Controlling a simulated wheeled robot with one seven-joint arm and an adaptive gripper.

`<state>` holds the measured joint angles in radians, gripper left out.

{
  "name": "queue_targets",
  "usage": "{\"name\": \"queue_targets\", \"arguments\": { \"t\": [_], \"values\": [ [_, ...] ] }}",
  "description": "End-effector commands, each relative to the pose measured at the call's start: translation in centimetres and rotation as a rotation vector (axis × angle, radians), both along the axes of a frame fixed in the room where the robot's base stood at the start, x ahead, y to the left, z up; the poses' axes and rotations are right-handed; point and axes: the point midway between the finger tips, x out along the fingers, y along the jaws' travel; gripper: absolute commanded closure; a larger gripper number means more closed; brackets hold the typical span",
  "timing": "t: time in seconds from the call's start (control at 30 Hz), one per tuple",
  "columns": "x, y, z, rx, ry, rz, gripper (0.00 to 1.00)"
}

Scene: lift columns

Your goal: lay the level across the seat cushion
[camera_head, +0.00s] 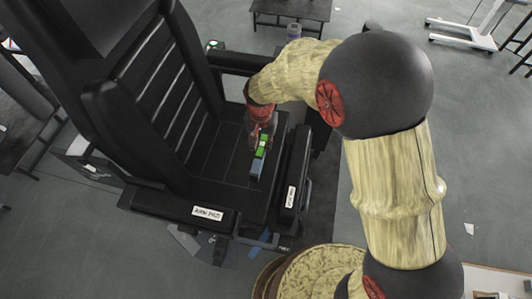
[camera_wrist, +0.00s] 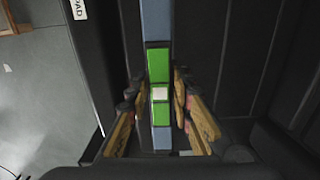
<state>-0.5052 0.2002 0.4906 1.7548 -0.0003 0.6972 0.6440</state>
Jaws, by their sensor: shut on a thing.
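The level (camera_head: 259,160) is a slim bar with blue-grey ends and a bright green middle. In the head view it is over the black seat cushion (camera_head: 220,158) of the large chair, towards its right side. My gripper (camera_head: 262,130) is shut on the level from above. In the wrist view the level (camera_wrist: 158,65) runs up the picture between the two fingers of my gripper (camera_wrist: 156,96), which close around its green part near a pale square. The cushion (camera_wrist: 232,55) shows beside it. I cannot tell whether the level touches the cushion.
The chair's ribbed backrest (camera_head: 160,85) rises at the left. A padded armrest (camera_head: 237,62) stands behind the seat, and a labelled black side (camera_head: 205,213) lies at the front. A dark table (camera_head: 290,12) stands farther back. Grey floor (camera_head: 465,120) is open at the right.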

Motion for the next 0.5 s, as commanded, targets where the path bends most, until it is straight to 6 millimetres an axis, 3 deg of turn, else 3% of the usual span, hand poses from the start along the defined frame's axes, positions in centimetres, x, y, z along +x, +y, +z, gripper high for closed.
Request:
{"name": "queue_targets", "arguments": {
  "t": [0.27, 0.5],
  "values": [
    [0.4, -1.2, -1.6, 0.0, 0.0, -0.001, 1.0],
    [0.6, -1.4, -4.8, 0.001, -0.001, 0.0, 1.0]
  ]
}}
